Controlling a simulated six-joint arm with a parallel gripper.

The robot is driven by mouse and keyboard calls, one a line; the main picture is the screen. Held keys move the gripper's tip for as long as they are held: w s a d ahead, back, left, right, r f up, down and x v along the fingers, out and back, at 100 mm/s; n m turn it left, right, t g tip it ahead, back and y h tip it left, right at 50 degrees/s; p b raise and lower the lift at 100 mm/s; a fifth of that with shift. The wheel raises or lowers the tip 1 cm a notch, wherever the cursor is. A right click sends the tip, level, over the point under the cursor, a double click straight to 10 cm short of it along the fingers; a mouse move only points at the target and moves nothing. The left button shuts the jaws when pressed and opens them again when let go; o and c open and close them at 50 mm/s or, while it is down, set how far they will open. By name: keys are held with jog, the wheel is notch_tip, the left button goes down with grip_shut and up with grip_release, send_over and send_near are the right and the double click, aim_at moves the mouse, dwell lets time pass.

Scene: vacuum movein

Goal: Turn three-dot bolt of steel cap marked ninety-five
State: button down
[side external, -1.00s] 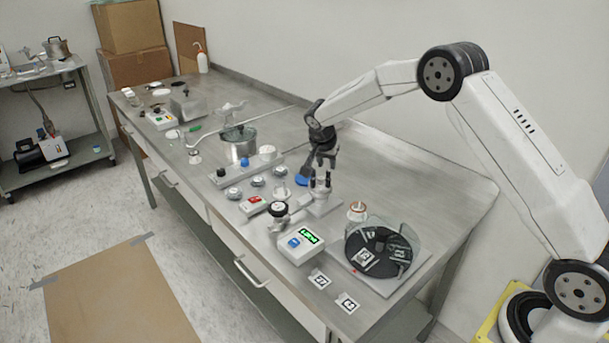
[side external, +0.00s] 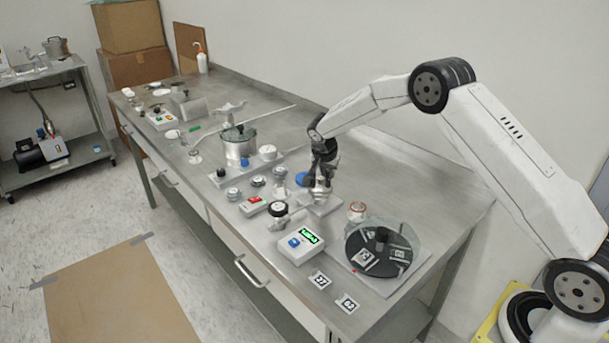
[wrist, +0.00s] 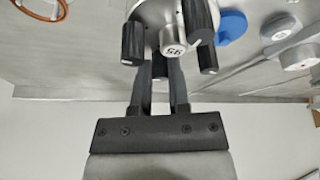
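The steel cap (wrist: 172,38) shows a label reading 95 in the wrist view, with several black bolts around its edge. One black bolt (wrist: 160,66) lies between the two fingers of my gripper (wrist: 162,72), below the label. Other bolts stand left (wrist: 132,42) and right (wrist: 208,60). The dots on the bolts are too small to count. In the side view my gripper (side external: 321,187) is low at the steel cap's stand, and mostly hides the cap. The fingers are apart around the bolt; whether they press on it is unclear.
A blue round part (wrist: 231,26) lies close right of the cap. A control box with a green display (side external: 301,246), a black-handled valve (side external: 278,209) and a round clear-walled chamber (side external: 382,248) stand nearby. Bare bench lies behind the stand (side external: 390,180).

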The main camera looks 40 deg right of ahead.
jog(key=shift+n, duration=0.3)
jog(key=shift+n+t, duration=0.3)
jog(key=shift+n, duration=0.2)
jog(key=c, duration=0.9)
grip_release()
jog(key=shift+r, duration=0.15)
jog(key=shift+v, duration=3.75)
